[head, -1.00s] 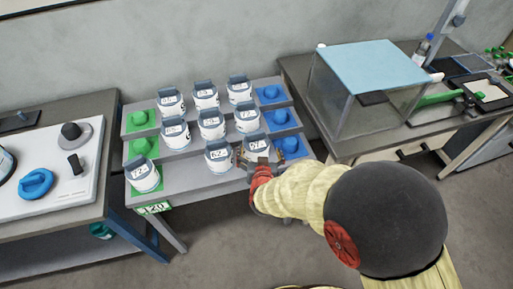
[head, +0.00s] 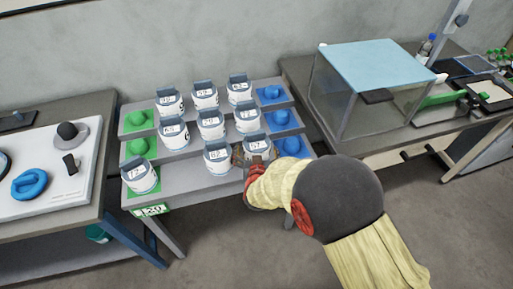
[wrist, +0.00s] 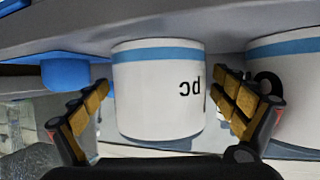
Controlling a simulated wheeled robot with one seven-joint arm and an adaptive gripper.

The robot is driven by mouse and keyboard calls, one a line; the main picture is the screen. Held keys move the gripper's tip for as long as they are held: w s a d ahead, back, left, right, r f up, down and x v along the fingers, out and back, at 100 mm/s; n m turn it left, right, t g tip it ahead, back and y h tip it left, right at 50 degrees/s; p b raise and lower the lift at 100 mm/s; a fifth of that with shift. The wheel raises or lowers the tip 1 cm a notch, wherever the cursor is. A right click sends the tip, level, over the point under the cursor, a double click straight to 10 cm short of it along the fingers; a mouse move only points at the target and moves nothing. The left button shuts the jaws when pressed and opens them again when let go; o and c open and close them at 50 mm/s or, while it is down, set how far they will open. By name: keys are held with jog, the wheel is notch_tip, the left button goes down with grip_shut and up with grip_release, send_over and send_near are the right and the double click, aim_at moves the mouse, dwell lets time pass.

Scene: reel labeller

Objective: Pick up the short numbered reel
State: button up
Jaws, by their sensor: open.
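White reels with blue bands and numbered labels stand on a grey three-step rack (head: 185,185). The reel at the right of the front step (head: 257,147) has a label that looks like 67. My gripper (head: 256,163) is open at this reel, partly covering it in the head view. In the wrist view the reel (wrist: 158,95) stands between the open fingers (wrist: 156,92), with small gaps on both sides. Another front-step reel (head: 217,158) is close on its left; it also shows at the right edge of the wrist view (wrist: 290,85). I cannot tell which reel is shortest.
A reel (head: 141,178) stands on a green patch at the front left. Green knobs (head: 139,119) line the rack's left, blue knobs (head: 281,118) its right. A glass case (head: 370,95) stands on the right table, and a white panel (head: 50,165) lies on the left one.

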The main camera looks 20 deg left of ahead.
jog(key=c, duration=1.4)
jog(key=shift+r, duration=0.15)
